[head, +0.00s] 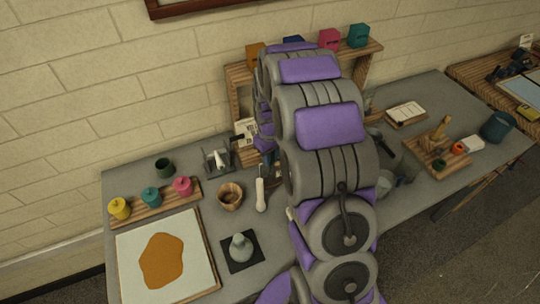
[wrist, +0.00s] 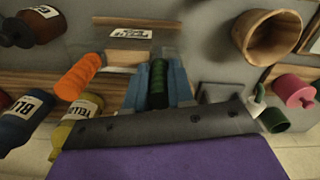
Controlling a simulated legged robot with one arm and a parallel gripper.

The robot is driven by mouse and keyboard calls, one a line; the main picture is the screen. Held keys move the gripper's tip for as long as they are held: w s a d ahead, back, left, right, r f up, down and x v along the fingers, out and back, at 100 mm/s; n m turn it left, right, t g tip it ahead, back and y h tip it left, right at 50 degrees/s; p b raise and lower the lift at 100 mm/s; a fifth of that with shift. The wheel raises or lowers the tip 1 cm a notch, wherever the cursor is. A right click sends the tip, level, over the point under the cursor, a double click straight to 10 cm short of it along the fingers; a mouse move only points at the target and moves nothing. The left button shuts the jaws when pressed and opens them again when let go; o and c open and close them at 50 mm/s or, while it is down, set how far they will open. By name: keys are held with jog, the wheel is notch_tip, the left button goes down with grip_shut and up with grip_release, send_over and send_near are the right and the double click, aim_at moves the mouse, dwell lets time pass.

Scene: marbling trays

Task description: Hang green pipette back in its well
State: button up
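In the wrist view, the green pipette (wrist: 158,72) shows as a dark green ridged bulb between the two blue fingers of my gripper (wrist: 159,95). The fingers press close against it on both sides. Its lower part is hidden. An orange ridged pipette bulb (wrist: 78,77) stands just left of my gripper, apart from it. I cannot make out an empty well clearly. In the head view my arm hides the gripper and the green pipette.
Blue (wrist: 25,118) and yellow (wrist: 80,122) bottles stand close on the left in the wrist view; a wooden bowl (wrist: 266,38) is at upper right. In the head view, a wooden shelf (head: 370,50) stands behind my arm, and a marbling tray (head: 207,262) lies front left.

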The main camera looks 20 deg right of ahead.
jog(key=o, duration=0.5)
notch_tip(320, 180, up, 17)
jog(key=shift+r+p, duration=0.15)
jog(key=shift+p, duration=1)
